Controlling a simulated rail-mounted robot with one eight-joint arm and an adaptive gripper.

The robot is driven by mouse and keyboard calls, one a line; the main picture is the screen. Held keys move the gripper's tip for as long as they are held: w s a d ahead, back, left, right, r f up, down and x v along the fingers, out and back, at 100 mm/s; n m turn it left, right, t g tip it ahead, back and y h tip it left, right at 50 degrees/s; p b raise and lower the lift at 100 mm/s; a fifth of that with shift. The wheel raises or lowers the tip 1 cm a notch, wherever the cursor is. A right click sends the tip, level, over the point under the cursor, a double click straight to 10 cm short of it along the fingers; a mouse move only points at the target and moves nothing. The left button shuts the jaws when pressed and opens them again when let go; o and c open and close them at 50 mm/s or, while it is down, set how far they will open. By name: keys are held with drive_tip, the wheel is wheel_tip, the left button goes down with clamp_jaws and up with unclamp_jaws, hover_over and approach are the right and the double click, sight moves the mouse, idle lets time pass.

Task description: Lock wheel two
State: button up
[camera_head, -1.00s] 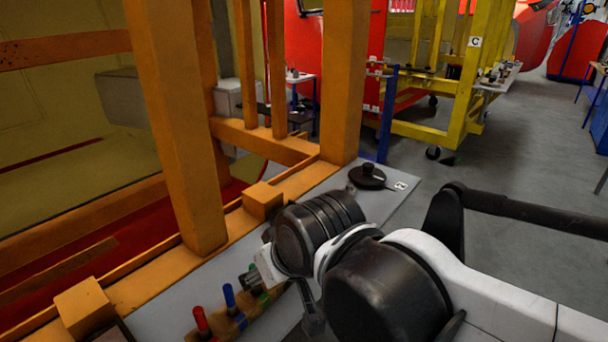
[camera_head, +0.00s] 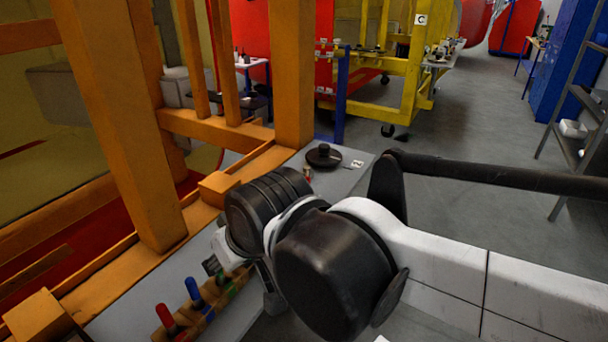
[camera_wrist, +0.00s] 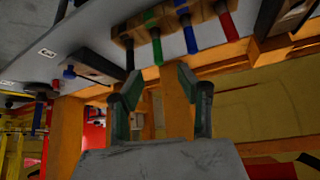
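No part in view is marked as wheel two. A dark caster wheel (camera_head: 388,130) shows under the near end of a yellow frame (camera_head: 411,75) in the head view, far beyond my arm. Another dark wheel (camera_head: 385,78) sits farther back. Whether either wheel is locked is too small to tell. My gripper (camera_wrist: 160,88) shows in the wrist view with its two greenish-grey fingers apart and nothing between them. It is near a grey worktable, with coloured-handled tools beyond the fingertips. In the head view my arm mostly hides the gripper.
Red (camera_head: 166,317), blue (camera_head: 194,291) and green handles stand in a wooden holder on the grey table. A black lidded disc (camera_head: 323,156) lies at its far end. Orange posts (camera_head: 120,120) stand at left. Grey floor at right is open, before a metal shelf (camera_head: 580,125).

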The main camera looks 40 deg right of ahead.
drive_tip(key=w+d+r+m, duration=0.2)
drive_tip(key=w, duration=0.1)
drive_tip(key=shift+r+g+h, duration=0.1)
drive_tip(key=shift+g+h, duration=0.2)
clamp_jaws()
drive_tip(key=w+d+r+m+g+h, duration=0.2)
drive_tip(key=w+d+r+m+g, duration=0.15)
drive_tip(key=w+d+m, duration=0.8)
drive_tip(key=w+d+f+m+g, duration=0.1)
drive_tip(key=w+d+f+m, duration=0.2)
drive_tip(key=w+d, duration=0.2)
drive_tip(key=w+d+f+m+g+p, duration=0.1)
drive_tip(key=w+d+f+m+g, duration=0.1)
drive_tip(key=d, duration=0.6)
drive_tip(key=w+d+f+m+g+h, duration=0.1)
drive_tip(key=w+d+f+m+g, duration=0.1)
drive_tip(key=w+d+f+m, duration=0.2)
drive_tip(key=shift+w+d+f+m, duration=0.35)
drive_tip(key=shift+w+d+m, duration=0.95)
drive_tip(key=shift+w, duration=0.65)
drive_tip(key=shift+g, duration=0.25)
